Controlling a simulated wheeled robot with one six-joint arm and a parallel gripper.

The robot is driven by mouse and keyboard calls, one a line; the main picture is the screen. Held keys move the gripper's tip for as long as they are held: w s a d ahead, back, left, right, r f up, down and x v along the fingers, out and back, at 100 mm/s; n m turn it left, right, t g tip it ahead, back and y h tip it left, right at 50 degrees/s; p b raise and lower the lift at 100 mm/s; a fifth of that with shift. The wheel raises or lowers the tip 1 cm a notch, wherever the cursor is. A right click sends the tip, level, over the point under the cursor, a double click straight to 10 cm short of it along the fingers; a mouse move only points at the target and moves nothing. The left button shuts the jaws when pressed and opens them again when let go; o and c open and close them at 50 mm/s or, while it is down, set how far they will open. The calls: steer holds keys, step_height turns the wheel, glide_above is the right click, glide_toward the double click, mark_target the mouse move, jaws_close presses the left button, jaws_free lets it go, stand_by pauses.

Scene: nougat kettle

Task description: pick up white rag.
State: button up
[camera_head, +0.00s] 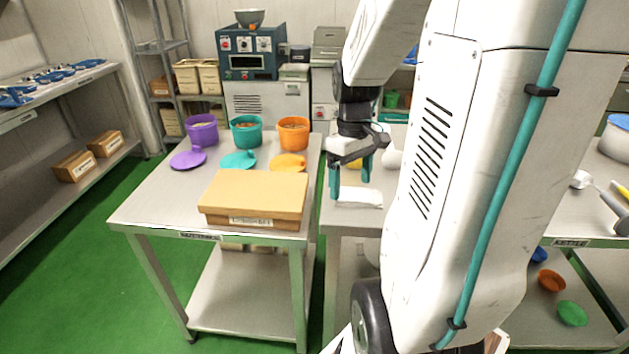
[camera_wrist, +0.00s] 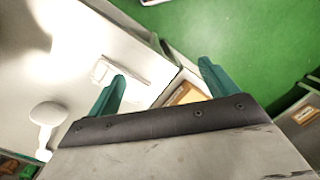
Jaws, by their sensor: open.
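The white rag (camera_head: 358,197) lies flat near the front left corner of the middle grey table in the head view. In the wrist view, a pale patch that looks like the rag (camera_wrist: 101,71) shows beside the left finger, partly hidden by it. In the head view the fingertips are close above or behind the rag; the exact gap is unclear. The gripper also shows in the wrist view (camera_wrist: 161,77).
A cardboard box (camera_head: 255,194) sits on the left table, with purple, teal and orange pots (camera_head: 293,134) and lids behind it. A white rounded object (camera_head: 392,158) stands behind the rag, partly hidden by my arm. A narrow gap separates the two tables.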

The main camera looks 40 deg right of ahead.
mark_target(356, 194)
steer(key=w+d+f+n, duration=0.1)
steer(key=d+n, duration=0.1)
steer(key=d, duration=0.1)
steer(key=w+d+f+n, duration=0.1)
steer(key=d+n, duration=0.1)
steer(key=w+d+f+n+t, duration=0.1)
steer(key=d+n, duration=0.1)
steer(key=d, duration=0.1)
steer(key=shift+w+d+f+n+h, duration=0.1)
steer(key=shift+w+d+n+h, duration=0.2)
steer(key=shift+n+h, duration=0.1)
steer(key=shift+w+d+f+n, duration=0.1)
steer(key=shift+w+d+n, duration=0.05)
steer(key=shift+n, duration=0.55)
steer(key=f, duration=0.5)
steer(key=w+f, duration=0.1)
steer(key=f, duration=0.1)
steer(key=shift+d+f, duration=0.1)
steer(key=shift+f, duration=0.2)
steer(key=c, duration=1.1)
steer(key=shift+c, duration=0.3)
steer(key=shift+r, duration=0.1)
